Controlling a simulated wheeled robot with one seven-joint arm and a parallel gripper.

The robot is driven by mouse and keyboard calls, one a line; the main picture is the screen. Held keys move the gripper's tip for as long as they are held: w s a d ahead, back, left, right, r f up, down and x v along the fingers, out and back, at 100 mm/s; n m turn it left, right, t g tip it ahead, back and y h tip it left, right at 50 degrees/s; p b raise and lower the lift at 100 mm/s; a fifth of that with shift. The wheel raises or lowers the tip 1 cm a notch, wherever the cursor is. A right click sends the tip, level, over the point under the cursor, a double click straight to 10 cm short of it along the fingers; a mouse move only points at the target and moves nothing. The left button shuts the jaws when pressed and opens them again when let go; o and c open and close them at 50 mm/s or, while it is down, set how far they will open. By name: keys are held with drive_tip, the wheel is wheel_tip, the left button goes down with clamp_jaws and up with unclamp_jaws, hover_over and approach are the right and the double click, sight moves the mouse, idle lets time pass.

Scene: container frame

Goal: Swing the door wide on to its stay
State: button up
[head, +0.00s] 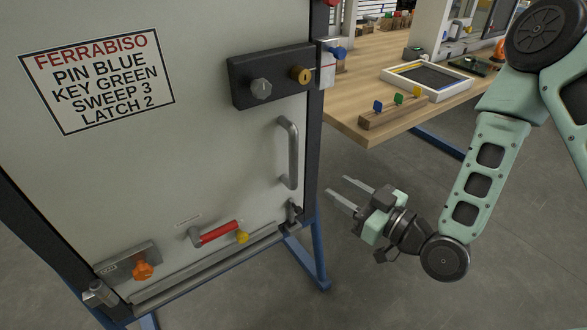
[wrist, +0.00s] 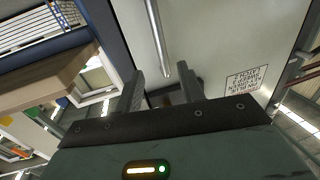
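The door (head: 210,150) is a pale grey panel in a dark frame, with a printed label; it looks shut in the head view. Its vertical grey bar handle (head: 290,153) is near the right edge and also shows in the wrist view (wrist: 157,38). A red-gripped lever (head: 218,232) is low on the door, beside a small yellow knob (head: 242,237). My gripper (head: 337,186) is just right of the door's lower right edge, fingers pointing at it. The fingers are apart and empty, clear of the handle. I cannot make out which part is the stay.
A black plate (head: 272,75) carries a grey knob and a brass lock. An orange knob (head: 143,270) is at the lower left. A wooden bench (head: 350,125) with a framed tray (head: 426,82) stands behind at right. Blue legs (head: 311,255) support the frame. Floor at right is clear.

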sight(297, 162)
drive_tip(key=b+x, duration=1)
drive_tip(key=x, duration=0.4)
drive_tip(key=shift+w+a, duration=0.15)
clamp_jaws()
